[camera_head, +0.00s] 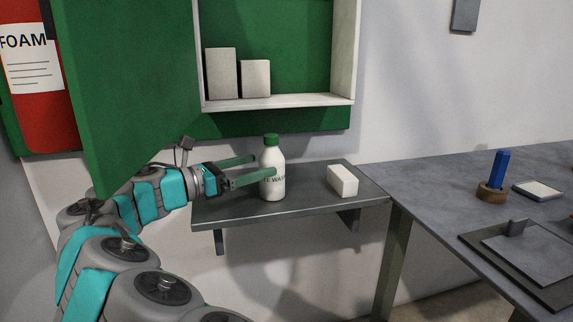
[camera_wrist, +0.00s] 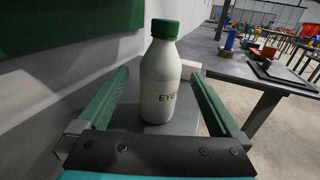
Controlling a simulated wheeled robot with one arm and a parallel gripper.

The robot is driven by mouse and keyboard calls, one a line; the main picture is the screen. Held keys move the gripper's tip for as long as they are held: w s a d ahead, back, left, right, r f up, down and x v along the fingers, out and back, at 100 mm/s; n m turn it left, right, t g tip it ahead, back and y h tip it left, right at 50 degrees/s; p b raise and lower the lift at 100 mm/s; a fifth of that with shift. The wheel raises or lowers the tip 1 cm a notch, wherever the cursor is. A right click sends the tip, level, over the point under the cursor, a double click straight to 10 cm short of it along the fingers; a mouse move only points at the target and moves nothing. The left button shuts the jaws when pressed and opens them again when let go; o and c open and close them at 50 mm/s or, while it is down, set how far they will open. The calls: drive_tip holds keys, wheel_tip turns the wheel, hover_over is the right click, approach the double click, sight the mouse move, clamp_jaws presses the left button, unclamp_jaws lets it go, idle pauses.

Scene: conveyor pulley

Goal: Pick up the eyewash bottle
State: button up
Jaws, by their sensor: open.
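The eyewash bottle (camera_head: 272,178) is white with a green cap and dark lettering. It stands upright on a small grey wall shelf (camera_head: 300,203). My gripper (camera_head: 266,167) reaches in from the left at about the bottle's mid to upper height, with its green fingers open. In the wrist view the bottle (camera_wrist: 160,85) stands between the two spread fingers of my gripper (camera_wrist: 161,92), with a visible gap on either side.
A white block (camera_head: 343,181) lies on the shelf to the bottle's right. Above is an open green cabinet (camera_head: 280,101) with two pale boxes; its door (camera_head: 130,80) hangs over my arm. A grey table (camera_head: 450,190) at right holds a blue item in a round wooden base (camera_head: 490,192).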

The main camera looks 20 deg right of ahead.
sight(282, 163)
drive_tip(key=x, duration=0.7)
drive_tip(key=shift+d+f, duration=0.25)
drive_tip(key=shift+f, duration=0.15)
clamp_jaws()
idle(0.5)
